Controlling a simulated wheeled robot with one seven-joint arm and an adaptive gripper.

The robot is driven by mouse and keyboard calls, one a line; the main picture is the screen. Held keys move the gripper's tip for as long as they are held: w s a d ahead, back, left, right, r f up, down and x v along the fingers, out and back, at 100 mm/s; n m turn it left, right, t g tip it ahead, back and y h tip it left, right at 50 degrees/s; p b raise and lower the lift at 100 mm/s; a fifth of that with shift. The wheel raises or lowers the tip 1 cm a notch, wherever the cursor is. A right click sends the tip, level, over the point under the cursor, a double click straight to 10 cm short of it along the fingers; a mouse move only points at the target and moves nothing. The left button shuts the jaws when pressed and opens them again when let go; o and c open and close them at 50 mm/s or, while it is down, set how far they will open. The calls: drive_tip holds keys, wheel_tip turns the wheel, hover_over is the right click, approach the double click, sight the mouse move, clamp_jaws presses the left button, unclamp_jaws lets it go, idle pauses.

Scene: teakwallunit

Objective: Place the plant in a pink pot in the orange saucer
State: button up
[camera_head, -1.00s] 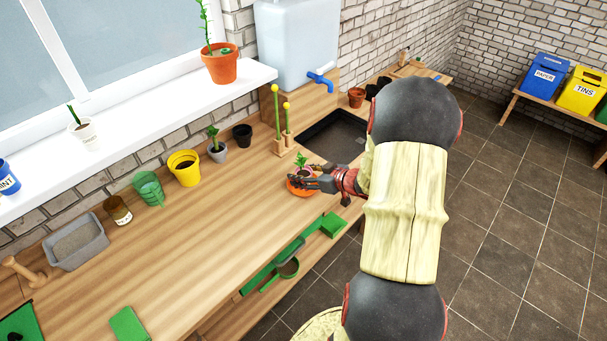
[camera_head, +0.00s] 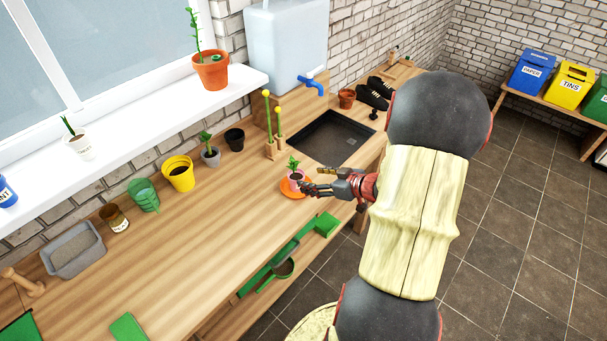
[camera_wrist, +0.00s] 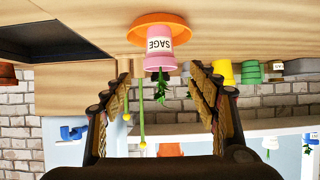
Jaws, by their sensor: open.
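The plant in a pink pot (camera_head: 295,176) stands upright in the orange saucer (camera_head: 285,189) on the wooden bench. In the wrist view, which is upside down, the pink pot (camera_wrist: 160,60) has a white SAGE label and its base is within the orange saucer (camera_wrist: 139,30). My gripper (camera_head: 312,178) is open, just to the right of the pot in the head view. In the wrist view my open fingers (camera_wrist: 163,95) lie to either side, with a gap between them and the pot. Nothing is held.
A dark sink tray (camera_head: 330,138) lies behind the gripper. Wooden blocks with yellow-tipped sticks (camera_head: 273,145), a grey pot (camera_head: 210,156), a black pot (camera_head: 234,139) and a yellow pot (camera_head: 179,173) line the back.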

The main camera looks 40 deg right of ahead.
drive_tip(key=w+a+r+m+g+h, duration=0.1)
drive_tip(key=w+r+h, duration=0.15)
drive_tip(key=r, duration=0.55)
drive_tip(key=w+a+r+g+h, duration=0.15)
drive_tip(key=r+h, duration=0.25)
drive_tip(key=r, duration=0.4)
drive_tip(key=s+a+r+g+y, duration=0.1)
drive_tip(key=s+a, duration=0.5)
drive_tip(key=a, duration=0.3)
drive_tip(key=s+a+r+g+y, duration=0.1)
drive_tip(key=s+a, duration=0.4)
drive_tip(key=a, duration=0.5)
drive_tip(key=s+a+r+g+y, duration=0.2)
drive_tip(key=s+a, duration=0.4)
drive_tip(key=a, duration=0.4)
drive_tip(key=shift+s+a+r+y, duration=0.3)
drive_tip(key=shift+r+y, duration=0.1)
drive_tip(key=shift+y, duration=0.35)
drive_tip(key=shift+d, duration=0.1)
